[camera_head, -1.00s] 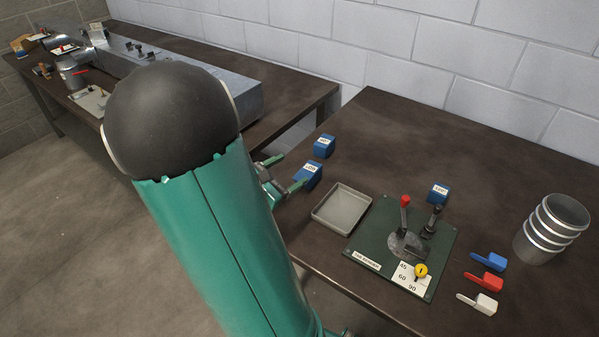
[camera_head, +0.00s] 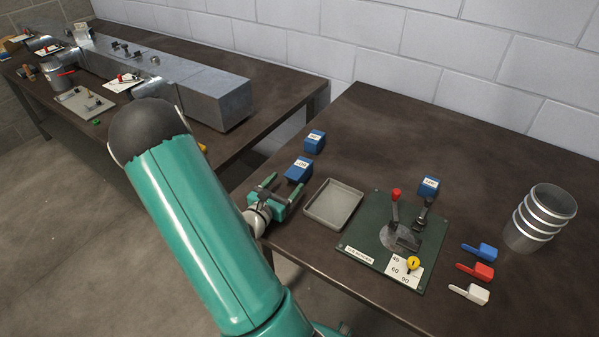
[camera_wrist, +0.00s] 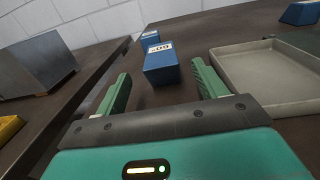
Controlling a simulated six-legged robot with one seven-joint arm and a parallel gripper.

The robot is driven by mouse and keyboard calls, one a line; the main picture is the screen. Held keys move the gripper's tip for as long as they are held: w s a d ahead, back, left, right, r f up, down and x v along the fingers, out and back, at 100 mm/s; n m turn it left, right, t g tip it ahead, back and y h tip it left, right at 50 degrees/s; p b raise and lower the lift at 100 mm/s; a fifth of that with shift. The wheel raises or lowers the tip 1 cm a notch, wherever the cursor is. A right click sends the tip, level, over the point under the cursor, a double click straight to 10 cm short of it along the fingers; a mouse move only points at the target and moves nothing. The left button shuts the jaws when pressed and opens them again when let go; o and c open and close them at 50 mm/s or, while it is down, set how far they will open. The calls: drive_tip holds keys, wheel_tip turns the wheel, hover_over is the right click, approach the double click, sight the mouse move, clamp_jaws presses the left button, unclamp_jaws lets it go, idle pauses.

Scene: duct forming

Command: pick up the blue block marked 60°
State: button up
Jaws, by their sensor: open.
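The blue block marked 60° (camera_head: 298,171) lies on the dark table, left of the grey tray. In the wrist view the block (camera_wrist: 161,68) shows its white label, upside down, just beyond and between my fingertips. My gripper (camera_head: 284,186) is open and empty, close to the block on its near side, with its fingers pointing toward it. In the wrist view my gripper (camera_wrist: 160,82) has one finger to each side of the block's line, with no visible contact.
A second blue block (camera_head: 314,142) stands just behind the first. A third (camera_head: 429,187) is behind the green lever board (camera_head: 370,250). The shallow tray (camera_head: 333,204) is close to the right finger.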

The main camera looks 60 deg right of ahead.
sight(296, 170)
drive_tip(key=d, duration=0.7)
drive_tip(key=shift+s+r, duration=0.1)
drive_tip(key=shift+s, duration=0.25)
drive_tip(key=c, duration=1.3)
